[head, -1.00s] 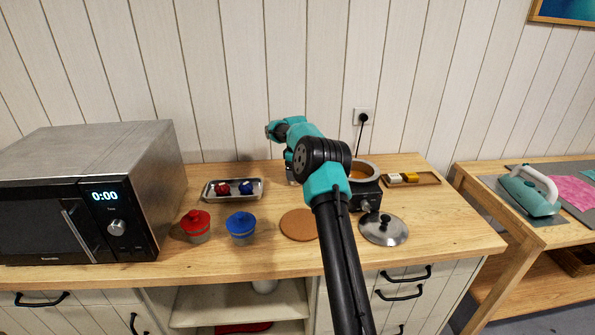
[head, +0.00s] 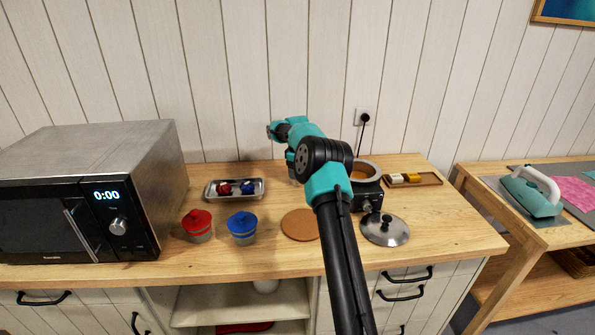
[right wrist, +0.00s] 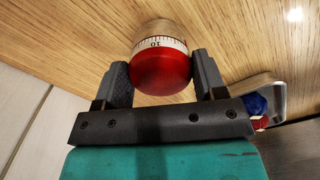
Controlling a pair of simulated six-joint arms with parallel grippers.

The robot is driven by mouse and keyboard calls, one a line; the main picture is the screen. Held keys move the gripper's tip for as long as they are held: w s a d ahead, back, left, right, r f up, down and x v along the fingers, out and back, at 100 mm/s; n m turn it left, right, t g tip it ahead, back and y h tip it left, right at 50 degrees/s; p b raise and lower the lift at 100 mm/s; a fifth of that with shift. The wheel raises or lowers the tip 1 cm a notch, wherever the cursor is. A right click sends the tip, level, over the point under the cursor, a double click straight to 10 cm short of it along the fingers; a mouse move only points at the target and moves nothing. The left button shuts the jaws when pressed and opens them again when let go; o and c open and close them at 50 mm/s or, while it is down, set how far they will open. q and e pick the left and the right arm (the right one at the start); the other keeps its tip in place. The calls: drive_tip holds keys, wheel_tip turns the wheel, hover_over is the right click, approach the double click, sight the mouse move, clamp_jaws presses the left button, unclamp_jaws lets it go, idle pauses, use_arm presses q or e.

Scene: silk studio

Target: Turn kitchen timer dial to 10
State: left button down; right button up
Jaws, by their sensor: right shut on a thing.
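The kitchen timer shows in the right wrist view with a red dial (right wrist: 160,74), a white scale ring (right wrist: 168,43) and a shiny body (right wrist: 156,27). The number 10 is readable on the ring, upside down, near its middle. My right gripper (right wrist: 162,66) is shut on the red dial, with one dark finger on each side. In the head view my right arm hides most of the timer and the fingers. My left gripper is not in view.
A microwave (head: 158,160) reading 0:00 stands at left. A metal tray (head: 209,194), a red-lidded jar (head: 197,222), a blue-lidded jar (head: 242,224) and a cork mat (head: 298,225) are nearby. A pot (head: 367,168) on a burner and a lid (head: 385,229) are right of my arm.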

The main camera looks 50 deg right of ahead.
drive_tip(key=m, duration=0.5)
drive_tip(key=shift+m, duration=0.4)
drive_tip(key=m, duration=0.5)
drive_tip(key=shift+a+m, duration=0.15)
drive_tip(key=shift+m, duration=0.15)
drive_tip(key=o, duration=0.9)
drive_tip(key=shift+o, duration=0.2)
